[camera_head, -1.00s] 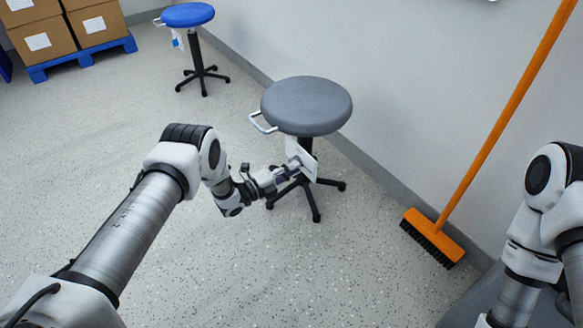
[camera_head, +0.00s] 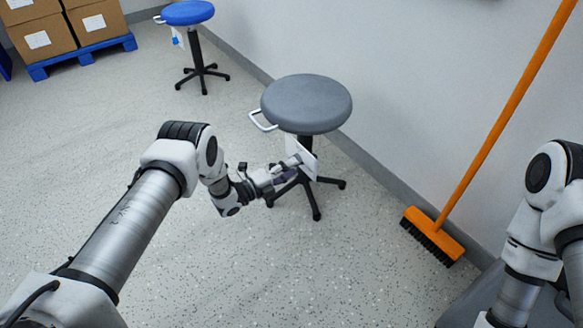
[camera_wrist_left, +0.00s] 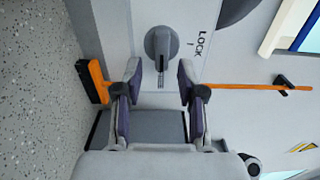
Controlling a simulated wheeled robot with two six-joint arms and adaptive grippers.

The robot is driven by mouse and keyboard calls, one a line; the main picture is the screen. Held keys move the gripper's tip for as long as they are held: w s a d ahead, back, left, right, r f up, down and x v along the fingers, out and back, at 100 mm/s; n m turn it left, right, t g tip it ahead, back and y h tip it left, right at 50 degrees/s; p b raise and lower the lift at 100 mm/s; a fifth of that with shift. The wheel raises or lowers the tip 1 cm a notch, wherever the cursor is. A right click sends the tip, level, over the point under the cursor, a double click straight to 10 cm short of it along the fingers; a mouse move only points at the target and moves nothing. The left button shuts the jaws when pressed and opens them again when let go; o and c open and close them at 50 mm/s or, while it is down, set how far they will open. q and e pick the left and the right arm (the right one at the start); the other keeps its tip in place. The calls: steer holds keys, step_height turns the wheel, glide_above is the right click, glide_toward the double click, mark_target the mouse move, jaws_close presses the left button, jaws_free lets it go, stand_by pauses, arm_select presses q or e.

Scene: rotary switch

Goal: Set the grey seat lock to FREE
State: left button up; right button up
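The grey stool (camera_head: 306,104) stands by the wall, with a white plate (camera_head: 300,156) under its seat. In the left wrist view, a grey rotary knob (camera_wrist_left: 161,44) sits on the white plate, which carries the word LOCK (camera_wrist_left: 206,42) to the knob's right. A FREE label is not visible. The knob's raised grip runs up and down in that view. My left gripper (camera_wrist_left: 159,74) is open, its fingers apart on either side of the grip's lower end; contact cannot be told. In the head view, my left gripper (camera_head: 288,168) is at the plate. My right gripper is out of view.
A blue stool (camera_head: 188,14) stands farther back, near boxes (camera_head: 45,38) on a blue pallet (camera_head: 80,60). An orange broom (camera_head: 434,234) leans on the wall to the right. The floor left of the grey stool is clear.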

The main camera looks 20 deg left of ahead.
arm_select(q)
steer(key=v, duration=1.1)
